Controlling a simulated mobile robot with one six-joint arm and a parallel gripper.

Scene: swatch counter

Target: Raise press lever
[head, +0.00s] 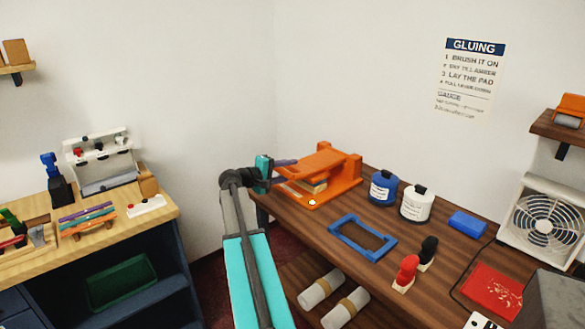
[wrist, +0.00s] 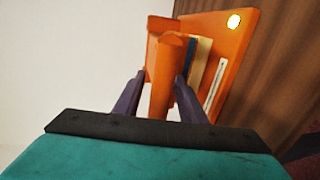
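The orange press (head: 340,165) stands at the left end of the dark wooden counter, with a pale pad in it. My gripper (head: 290,162) is at the press's left side. In the wrist view the press (wrist: 238,60) fills the top middle. An orange bar (wrist: 163,85), which looks like the press lever, runs between the two purple fingers of my gripper (wrist: 160,78). The fingers are apart, with small gaps beside the bar nearer the palm. Contact at the tips cannot be told. In the head view my arm and gripper hide part of the lever.
Right of the press are a blue bottle (head: 383,188), a white bottle (head: 416,204), a blue frame (head: 345,237) and a blue block (head: 467,223). Red and black stamps stand near the front edge. A pale wooden bench (head: 150,212) is at left. White wall lies behind.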

